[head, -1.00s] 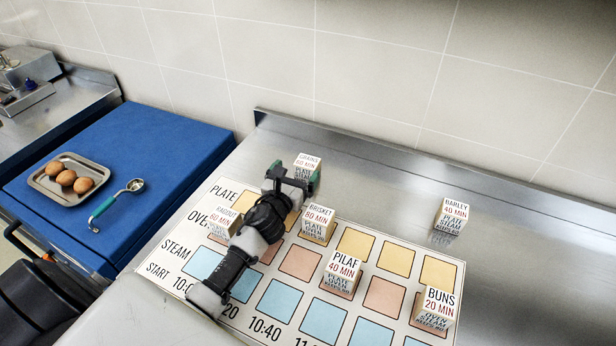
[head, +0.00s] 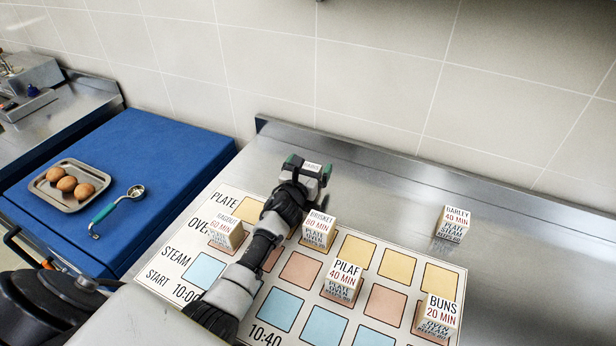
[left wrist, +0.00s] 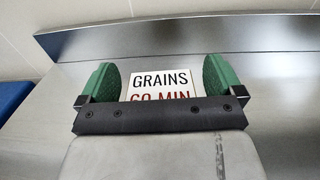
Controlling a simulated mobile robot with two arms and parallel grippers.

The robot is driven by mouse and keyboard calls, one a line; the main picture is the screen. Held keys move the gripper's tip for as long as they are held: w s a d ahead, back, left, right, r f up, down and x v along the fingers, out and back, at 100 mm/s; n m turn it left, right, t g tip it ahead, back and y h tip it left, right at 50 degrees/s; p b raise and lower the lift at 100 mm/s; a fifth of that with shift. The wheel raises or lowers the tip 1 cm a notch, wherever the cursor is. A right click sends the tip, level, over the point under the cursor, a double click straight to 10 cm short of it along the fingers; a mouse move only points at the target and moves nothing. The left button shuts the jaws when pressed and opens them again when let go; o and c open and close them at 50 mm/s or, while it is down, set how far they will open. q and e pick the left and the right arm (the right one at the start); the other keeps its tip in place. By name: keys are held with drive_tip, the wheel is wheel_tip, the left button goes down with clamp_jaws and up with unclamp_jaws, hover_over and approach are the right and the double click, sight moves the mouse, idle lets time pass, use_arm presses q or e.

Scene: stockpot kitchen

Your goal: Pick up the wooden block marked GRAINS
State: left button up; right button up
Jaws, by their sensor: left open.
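The GRAINS block (head: 313,166) is mostly hidden behind my left gripper in the head view; only part of its top shows. In the left wrist view the block's white top with GRAINS lettering (left wrist: 161,84) sits between the green fingertips, its lower part hidden by the gripper body. My left gripper (head: 309,168) is open, with one finger on each side of the block; it also shows in the left wrist view (left wrist: 160,82). A gap shows at each side, so the fingers look apart from it. The block stands on the steel counter behind the chart. My right gripper is out of view.
The BRISKET block (head: 318,231) stands close to the left gripper. RAGOUT (head: 225,234), PILAF (head: 342,281) and BUNS (head: 436,317) blocks stand on the chart (head: 455,273). The BARLEY block (head: 453,223) is on bare steel.

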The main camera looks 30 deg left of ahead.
use_arm(q)
drive_tip(key=c, duration=1)
drive_tip(key=shift+c, duration=0.3)
drive_tip(key=shift+r, duration=0.15)
